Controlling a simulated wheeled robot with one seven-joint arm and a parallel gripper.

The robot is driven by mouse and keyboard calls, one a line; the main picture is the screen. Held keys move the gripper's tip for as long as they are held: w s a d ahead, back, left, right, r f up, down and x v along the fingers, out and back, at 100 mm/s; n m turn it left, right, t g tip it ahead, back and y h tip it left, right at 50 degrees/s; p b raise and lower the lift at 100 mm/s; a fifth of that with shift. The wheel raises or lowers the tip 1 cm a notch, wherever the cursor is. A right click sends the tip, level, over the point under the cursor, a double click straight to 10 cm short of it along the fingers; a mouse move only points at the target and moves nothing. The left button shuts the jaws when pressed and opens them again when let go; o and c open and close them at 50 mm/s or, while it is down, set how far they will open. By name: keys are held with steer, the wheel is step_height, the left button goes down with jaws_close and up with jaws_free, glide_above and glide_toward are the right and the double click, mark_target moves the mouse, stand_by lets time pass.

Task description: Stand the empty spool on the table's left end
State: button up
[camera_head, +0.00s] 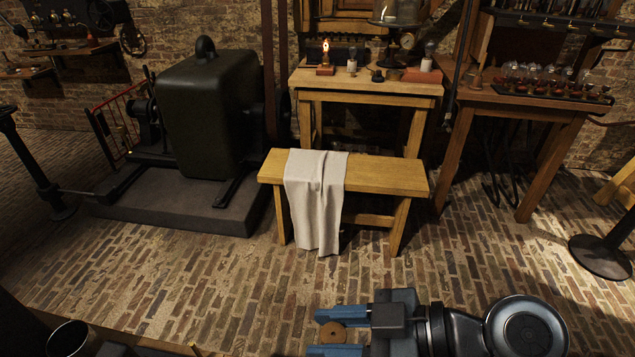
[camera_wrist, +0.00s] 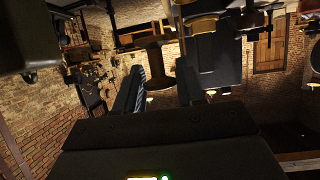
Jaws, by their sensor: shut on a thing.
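My gripper (camera_head: 322,332) is at the bottom of the head view, its two blue fingers pointing left. A wooden table (camera_head: 370,87) stands at the back against the brick wall, far from my gripper. Its left end holds a small lit lamp (camera_head: 325,66) on a base.
A low wooden bench (camera_head: 390,178) with a grey cloth (camera_head: 316,190) stands before the table. A big dark machine (camera_head: 208,115) is left, a side table with jars (camera_head: 520,92) right. A wooden edge and dark cup (camera_head: 68,338) are bottom left. Brick floor between is clear.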

steer(key=w+d+f+m+t+h, duration=0.5)
steer(key=w+d+f+m+t, duration=0.35)
steer(key=f, duration=0.25)
steer(key=d+f+m+t+h, duration=0.2)
steer(key=d+f+m+h, duration=0.5)
steer(key=d+f, duration=0.3)
steer(key=shift+d+h, duration=0.6)
steer(key=shift+h, duration=0.1)
steer(key=shift+w, duration=0.1)
